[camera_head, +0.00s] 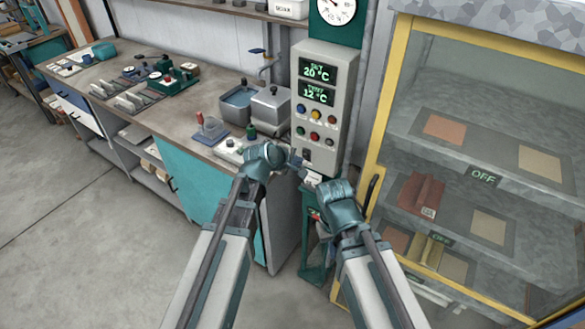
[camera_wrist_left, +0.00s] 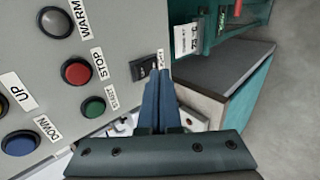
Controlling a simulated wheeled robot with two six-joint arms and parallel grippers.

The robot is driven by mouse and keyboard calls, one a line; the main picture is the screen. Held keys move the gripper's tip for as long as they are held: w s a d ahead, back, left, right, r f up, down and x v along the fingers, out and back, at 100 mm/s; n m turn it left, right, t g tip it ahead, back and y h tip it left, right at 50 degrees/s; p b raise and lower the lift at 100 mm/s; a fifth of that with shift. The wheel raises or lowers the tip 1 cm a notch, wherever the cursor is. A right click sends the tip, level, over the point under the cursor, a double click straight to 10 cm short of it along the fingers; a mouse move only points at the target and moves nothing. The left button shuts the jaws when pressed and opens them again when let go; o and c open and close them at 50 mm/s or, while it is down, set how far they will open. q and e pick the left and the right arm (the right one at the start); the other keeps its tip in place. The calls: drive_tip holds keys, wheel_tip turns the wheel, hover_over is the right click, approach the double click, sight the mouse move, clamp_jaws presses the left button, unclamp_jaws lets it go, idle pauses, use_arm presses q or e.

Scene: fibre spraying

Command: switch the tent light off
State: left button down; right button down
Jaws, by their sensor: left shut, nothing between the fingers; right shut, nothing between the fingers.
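The grey control panel (camera_head: 343,75) stands at the centre of the head view, with two green displays and several round buttons. A small black rocker switch (camera_head: 307,155) sits low on it. In the left wrist view the switch (camera_wrist_left: 143,67) is just left of my fingertips, with a small label partly hidden beside it. My left gripper (camera_head: 296,163) is shut and empty at the panel's lower edge; its blue fingers (camera_wrist_left: 162,74) point at the switch's side. I cannot tell if they touch. My right gripper (camera_head: 311,180) is shut just below and right. The switch's position is unclear.
A yellow-framed glass cabinet (camera_head: 395,95) with OFF displays (camera_head: 483,176) stands right of the panel. The workbench (camera_head: 190,115) on the left carries metal containers (camera_head: 270,105) and tools. STOP (camera_wrist_left: 76,72) and START (camera_wrist_left: 93,107) buttons lie near my left fingers.

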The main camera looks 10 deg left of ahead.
sight(306, 152)
use_arm(q)
drive_tip(key=shift+w+d+r, duration=0.25)
drive_tip(key=shift+w+d, duration=0.2)
drive_tip(key=shift+w, duration=0.35)
drive_tip(key=shift+w+d+r+g+p, duration=0.15)
drive_tip(key=shift+w+r+g+p, duration=0.2)
drive_tip(key=shift+p, duration=0.5)
drive_tip(key=shift+s+f, duration=0.1)
drive_tip(key=shift+f, duration=0.15)
drive_tip(key=shift+r, duration=0.15)
drive_tip(key=shift+r+p, duration=0.6)
drive_tip(key=shift+r, duration=0.1)
